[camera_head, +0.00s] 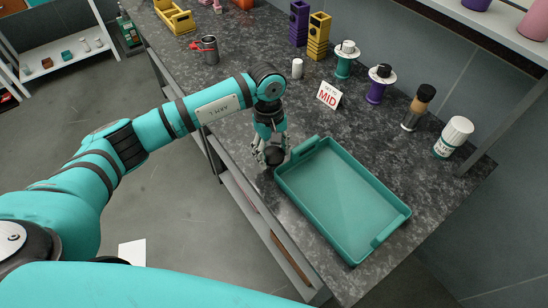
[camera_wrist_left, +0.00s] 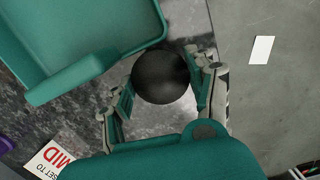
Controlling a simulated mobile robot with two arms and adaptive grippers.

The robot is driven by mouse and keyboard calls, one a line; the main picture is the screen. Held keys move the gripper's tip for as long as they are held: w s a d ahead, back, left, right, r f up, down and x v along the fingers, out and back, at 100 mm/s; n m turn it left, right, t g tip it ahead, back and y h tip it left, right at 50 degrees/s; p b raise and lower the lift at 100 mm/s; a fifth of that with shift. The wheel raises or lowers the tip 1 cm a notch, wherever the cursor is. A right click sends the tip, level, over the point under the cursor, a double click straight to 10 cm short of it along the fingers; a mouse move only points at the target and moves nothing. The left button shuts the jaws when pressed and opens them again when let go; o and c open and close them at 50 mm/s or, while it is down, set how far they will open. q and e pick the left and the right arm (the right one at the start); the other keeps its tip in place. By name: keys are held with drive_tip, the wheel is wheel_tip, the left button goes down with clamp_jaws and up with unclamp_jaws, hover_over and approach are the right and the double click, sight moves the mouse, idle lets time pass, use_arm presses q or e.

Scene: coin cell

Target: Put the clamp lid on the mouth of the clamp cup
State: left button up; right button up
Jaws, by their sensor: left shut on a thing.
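A grey metal cup with a red clamp at its side, which I take for the clamp cup (camera_head: 210,52), stands upright on the far part of the counter in the head view. My left gripper (camera_head: 272,152) is at the counter's front edge, beside the teal tray and well apart from the cup. It is shut on a dark round thing, which I take for the clamp lid (camera_wrist_left: 161,76). In the left wrist view this shows as a black ball between the fingers; what lies beneath it is partly hidden. My right gripper is not in view.
A teal tray (camera_head: 340,190) lies empty right beside my left gripper. A MID sign (camera_head: 329,95), a small white cylinder (camera_head: 297,68), spools, bottles and yellow and purple racks stand along the back. The counter between cup and gripper looks mostly clear.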

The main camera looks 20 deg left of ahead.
sight(272, 154)
use_arm(q)
drive_tip(key=shift+f, duration=1.7)
drive_tip(key=shift+f, duration=0.2)
drive_tip(key=o, duration=1.1)
drive_tip(key=shift+r, duration=0.1)
drive_tip(key=shift+c, duration=0.2)
